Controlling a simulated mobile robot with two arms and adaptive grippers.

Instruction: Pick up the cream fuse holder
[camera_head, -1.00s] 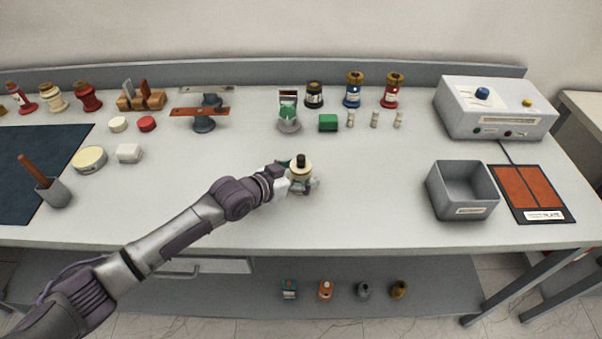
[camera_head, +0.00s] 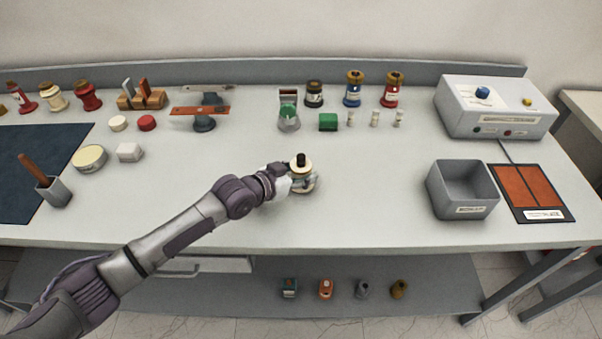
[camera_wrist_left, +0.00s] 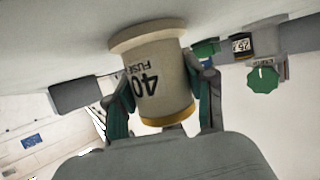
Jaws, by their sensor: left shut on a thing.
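In the left wrist view the cream fuse holder (camera_wrist_left: 157,75) shows a "40 FUSE" label and a yellow band. My left gripper (camera_head: 296,180) is shut on it, with one finger on each side of its body. The left gripper (camera_wrist_left: 162,105) also shows in the wrist view. The holder's lower part is partly hidden by the fingers, and I cannot tell whether it touches the bench. My right gripper is not in view.
A grey open bin (camera_head: 463,190) stands to the right, beside a dark mat with orange panels (camera_head: 528,190). A control box (camera_head: 495,108) is at the back right. Fuse parts and a green block (camera_head: 328,122) line the back. The bench front is clear.

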